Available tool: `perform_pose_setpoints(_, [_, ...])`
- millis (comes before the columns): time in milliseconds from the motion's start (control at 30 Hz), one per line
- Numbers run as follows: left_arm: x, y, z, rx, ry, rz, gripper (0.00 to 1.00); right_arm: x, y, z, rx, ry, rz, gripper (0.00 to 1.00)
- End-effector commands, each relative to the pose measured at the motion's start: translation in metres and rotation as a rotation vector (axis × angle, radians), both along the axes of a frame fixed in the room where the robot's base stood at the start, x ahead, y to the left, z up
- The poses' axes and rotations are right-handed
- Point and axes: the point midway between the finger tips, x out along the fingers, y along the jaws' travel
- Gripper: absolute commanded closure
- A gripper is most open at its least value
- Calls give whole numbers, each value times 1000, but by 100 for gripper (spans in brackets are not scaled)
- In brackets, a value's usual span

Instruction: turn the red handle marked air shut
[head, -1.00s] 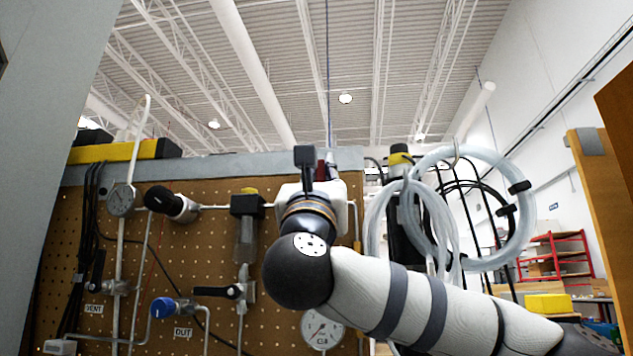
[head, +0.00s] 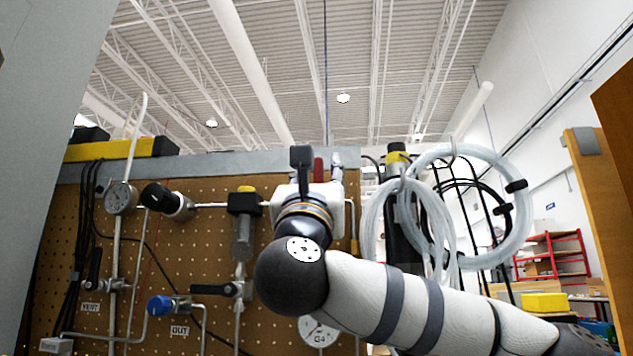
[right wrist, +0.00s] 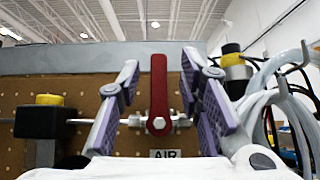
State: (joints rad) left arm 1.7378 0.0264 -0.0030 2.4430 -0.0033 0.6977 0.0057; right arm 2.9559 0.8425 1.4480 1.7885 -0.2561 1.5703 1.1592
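The red handle (right wrist: 158,88) stands upright from its valve on the board, crosswise to the horizontal silver pipe. The "AIR" label (right wrist: 165,153) sits just below it, partly cut by my gripper's body. My right gripper (right wrist: 160,70) is open, with one finger on each side of the handle and a visible gap to both. In the head view the top of the red handle (head: 318,170) shows between the fingers of my right gripper (head: 319,159); my wrist hides the rest. My left gripper is in neither view.
A yellow-topped filter (head: 244,215) hangs left of my gripper on the pegboard (head: 205,255). A round gauge (head: 318,333) is partly behind my arm. Coiled clear tubing (head: 470,262) hangs to the right. The board's grey top edge (head: 225,163) runs behind the fingers.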

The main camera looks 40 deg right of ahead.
Motion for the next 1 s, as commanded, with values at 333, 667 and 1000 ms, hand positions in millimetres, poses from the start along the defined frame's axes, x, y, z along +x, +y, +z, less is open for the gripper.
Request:
perform_pose_setpoints(333, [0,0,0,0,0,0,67,-39,49,-63,-4,3,4,67])
perform_pose_setpoints(667, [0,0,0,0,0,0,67,-49,59,-77,0,-1,1,67])
perform_pose_setpoints(1000, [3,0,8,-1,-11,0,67,-55,59,-63,1,-12,1,67])
